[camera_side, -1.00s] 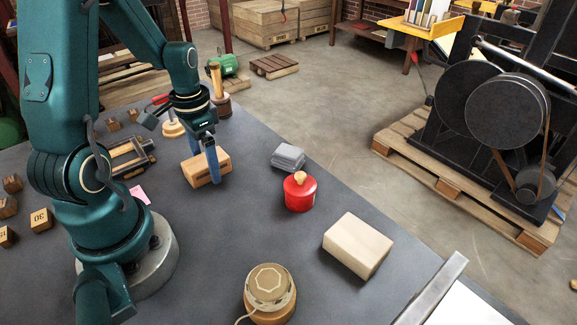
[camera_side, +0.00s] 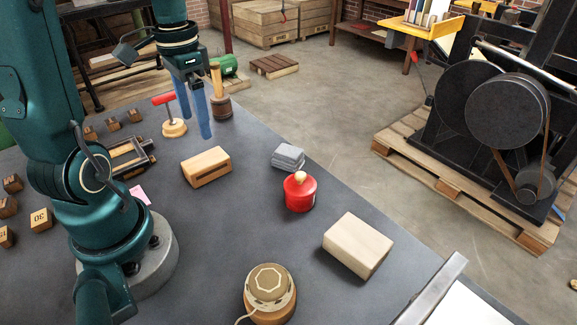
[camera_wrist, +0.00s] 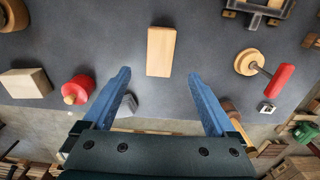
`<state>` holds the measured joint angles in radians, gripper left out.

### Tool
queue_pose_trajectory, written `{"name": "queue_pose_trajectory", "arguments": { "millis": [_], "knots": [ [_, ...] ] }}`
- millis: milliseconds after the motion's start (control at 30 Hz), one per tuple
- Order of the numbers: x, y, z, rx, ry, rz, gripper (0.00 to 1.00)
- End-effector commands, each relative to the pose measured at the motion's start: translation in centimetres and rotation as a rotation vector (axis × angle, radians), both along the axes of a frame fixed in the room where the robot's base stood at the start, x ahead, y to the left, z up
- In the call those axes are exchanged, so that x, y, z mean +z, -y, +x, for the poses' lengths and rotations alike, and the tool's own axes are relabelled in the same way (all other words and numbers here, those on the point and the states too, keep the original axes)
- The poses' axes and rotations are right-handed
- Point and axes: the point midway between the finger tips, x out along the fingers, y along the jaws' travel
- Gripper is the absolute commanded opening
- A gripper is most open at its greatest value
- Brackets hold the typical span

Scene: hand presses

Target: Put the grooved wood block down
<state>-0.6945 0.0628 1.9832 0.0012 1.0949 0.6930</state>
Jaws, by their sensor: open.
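The grooved wood block (camera_side: 206,166) lies on the dark grey table, with a dark groove along its near side face. In the wrist view the block (camera_wrist: 161,52) shows as a plain light rectangle, beyond the fingertips and between their lines. My gripper (camera_side: 195,138) is open and empty, raised above the table behind the block and apart from it. In the wrist view its two blue fingers (camera_wrist: 159,75) are spread wide with nothing between them.
A round wooden device (camera_side: 269,293) sits in front.

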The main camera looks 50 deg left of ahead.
Motion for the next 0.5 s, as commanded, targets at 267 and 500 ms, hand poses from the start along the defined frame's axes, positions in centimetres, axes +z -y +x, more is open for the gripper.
{"name": "queue_pose_trajectory", "arguments": {
  "millis": [267,500],
  "knots": [
    [1.9,1.3,0.1,-0.007,0.027,0.020,0.92],
    [3.7,8.2,-0.5,-0.018,0.219,0.084,0.92]
  ]
}}
